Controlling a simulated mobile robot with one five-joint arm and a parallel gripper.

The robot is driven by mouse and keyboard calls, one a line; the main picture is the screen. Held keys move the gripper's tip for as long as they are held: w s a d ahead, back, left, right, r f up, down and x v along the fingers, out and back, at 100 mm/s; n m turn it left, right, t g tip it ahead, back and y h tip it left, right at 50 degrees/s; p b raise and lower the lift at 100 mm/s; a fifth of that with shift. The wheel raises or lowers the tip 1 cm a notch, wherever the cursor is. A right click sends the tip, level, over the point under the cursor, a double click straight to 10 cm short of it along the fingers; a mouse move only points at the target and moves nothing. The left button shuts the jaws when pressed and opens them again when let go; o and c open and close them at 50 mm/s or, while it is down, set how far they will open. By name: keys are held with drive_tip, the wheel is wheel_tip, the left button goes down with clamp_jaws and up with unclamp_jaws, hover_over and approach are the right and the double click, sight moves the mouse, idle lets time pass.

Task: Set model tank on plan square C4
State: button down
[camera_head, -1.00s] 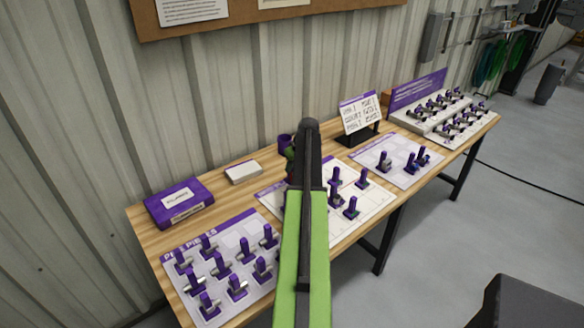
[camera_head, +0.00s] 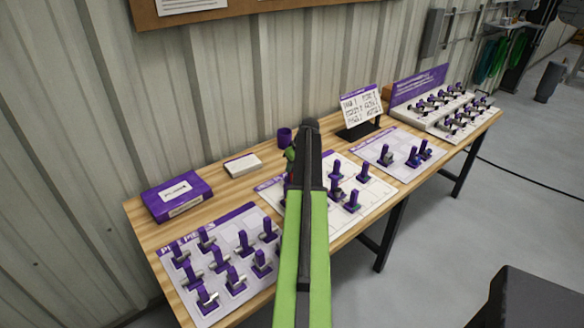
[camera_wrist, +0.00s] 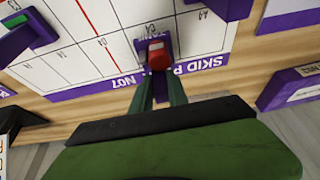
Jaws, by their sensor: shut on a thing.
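In the wrist view my gripper (camera_wrist: 160,92) is shut on a purple-based piece with a red body (camera_wrist: 156,54), which I take for the model tank. It stands at the purple-bordered edge of the white plan sheet (camera_wrist: 75,60), over or on an edge square.
A tray of purple pieces (camera_head: 170,255) lies at the bench's near left. A purple box (camera_head: 176,197), white block (camera_head: 243,164) and purple cup (camera_head: 284,138) stand along the back. A sign (camera_head: 361,110), another sheet (camera_head: 425,150) and a parts rack (camera_head: 418,88) are to the right.

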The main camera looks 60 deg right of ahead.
drive_tip(key=shift+f+b, duration=0.7)
idle(0.5)
drive_tip(key=c, duration=1.2)
unclamp_jaws()
drive_tip(key=shift+r, duration=0.15)
drive_tip(key=shift+r+p, duration=0.45)
drive_tip(key=shift+p, duration=0.15)
wheel_tip(320, 180, up, 7)
drive_tip(key=p, duration=0.7)
drive_tip(key=shift+r, duration=0.1)
